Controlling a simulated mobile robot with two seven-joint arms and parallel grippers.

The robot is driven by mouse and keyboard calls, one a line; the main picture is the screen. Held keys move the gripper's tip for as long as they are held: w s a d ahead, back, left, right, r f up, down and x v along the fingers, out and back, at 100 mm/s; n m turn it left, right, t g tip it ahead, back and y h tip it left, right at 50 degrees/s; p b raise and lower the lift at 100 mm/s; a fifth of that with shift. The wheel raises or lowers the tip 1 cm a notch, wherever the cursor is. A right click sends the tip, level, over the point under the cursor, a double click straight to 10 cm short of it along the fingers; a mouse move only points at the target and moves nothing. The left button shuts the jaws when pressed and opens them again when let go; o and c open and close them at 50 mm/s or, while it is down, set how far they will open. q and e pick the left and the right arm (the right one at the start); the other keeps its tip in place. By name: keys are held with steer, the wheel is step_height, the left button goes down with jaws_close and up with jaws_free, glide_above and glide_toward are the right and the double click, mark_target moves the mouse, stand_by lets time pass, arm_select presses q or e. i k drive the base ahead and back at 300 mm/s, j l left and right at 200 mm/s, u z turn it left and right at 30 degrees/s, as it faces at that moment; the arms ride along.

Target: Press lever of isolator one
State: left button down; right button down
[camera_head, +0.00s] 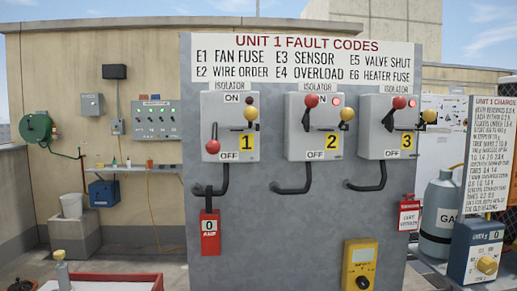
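Isolator one (238,141) is a light grey box on the left of the grey panel, marked with a yellow 1. Its black lever hangs down, with the red knob (212,147) at the lower left beside the OFF label. A yellow knob (250,113) sits at its upper right. Isolator two (300,142) and isolator three (372,141) have their red knobs (311,101) (399,102) up near the top. Neither of my grippers shows in the head view.
A red clamp meter (210,236) hangs below isolator one. A yellow meter (360,266) is low on the panel. A gas cylinder (440,212) and a blue-grey dial box (476,251) stand at right. A red-rimmed tray (110,282) is at bottom left.

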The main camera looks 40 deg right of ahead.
mark_target(212, 146)
steer(key=l+z, duration=0.25)
steer(key=i+l+z, duration=0.1)
steer(key=l+z, duration=0.15)
steer(key=i+j+u, duration=0.15)
steer(key=u, duration=1.1)
